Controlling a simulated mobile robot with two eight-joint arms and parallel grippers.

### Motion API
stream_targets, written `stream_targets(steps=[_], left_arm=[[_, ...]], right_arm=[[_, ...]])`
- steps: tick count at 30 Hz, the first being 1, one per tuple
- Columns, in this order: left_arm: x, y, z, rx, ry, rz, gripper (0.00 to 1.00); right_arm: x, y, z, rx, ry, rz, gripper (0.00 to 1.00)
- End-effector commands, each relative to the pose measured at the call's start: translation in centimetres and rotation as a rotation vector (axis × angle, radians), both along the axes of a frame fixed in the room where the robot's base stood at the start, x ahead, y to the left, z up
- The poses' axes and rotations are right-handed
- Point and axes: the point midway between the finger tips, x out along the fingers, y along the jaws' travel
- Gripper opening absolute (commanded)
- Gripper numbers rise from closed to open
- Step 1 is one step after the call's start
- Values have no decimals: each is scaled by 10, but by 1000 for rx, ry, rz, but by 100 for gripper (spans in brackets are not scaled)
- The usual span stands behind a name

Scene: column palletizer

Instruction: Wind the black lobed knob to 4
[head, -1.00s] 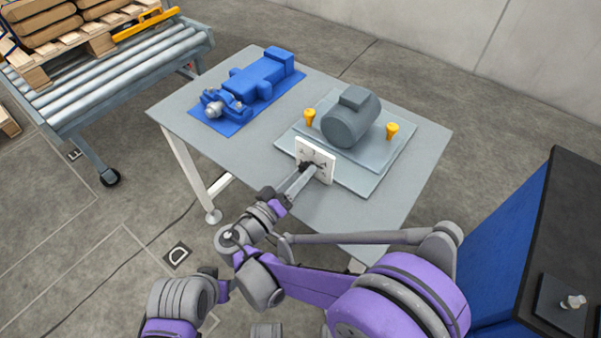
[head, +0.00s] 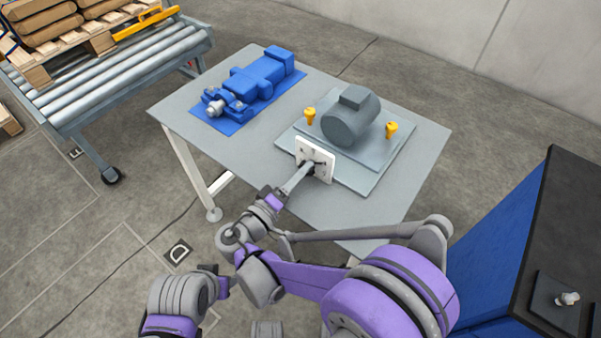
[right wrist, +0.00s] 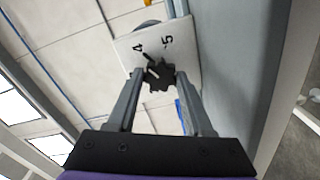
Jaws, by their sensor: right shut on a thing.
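The black lobed knob (right wrist: 158,77) is on a white dial plate (right wrist: 186,50) with the numbers 4 and 5 showing in the right wrist view. The dial plate (head: 325,158) stands upright on the table in the head view. My right gripper (right wrist: 160,76) is shut on the knob, one finger on each side. It also shows in the head view (head: 309,168), where it largely hides the knob. A white line on the knob lies on the side of the 4, but I cannot tell its exact alignment.
A grey motor (head: 350,118) sits behind the dial on a grey base plate (head: 362,178), with yellow eyebolts (head: 391,129) beside it. A blue machine (head: 256,78) lies on the table's left part. A dark-topped blue cabinet (head: 560,220) stands at the right.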

Motion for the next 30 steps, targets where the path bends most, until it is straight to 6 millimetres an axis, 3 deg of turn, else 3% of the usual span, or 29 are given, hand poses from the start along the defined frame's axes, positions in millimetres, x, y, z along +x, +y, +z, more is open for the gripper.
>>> stream_targets(steps=[6,7,12,30], left_arm=[[0,0,0,0,0,0,50],[0,0,0,0,0,0,50],[0,0,0,0,0,0,50],[0,0,1,0,0,0,50]], right_arm=[[1,0,1,-2,-2,-1,0],[1,0,1,-2,-2,-1,55],[0,0,1,-1,-2,-1,81],[2,-1,0,0,-1,0,81]])
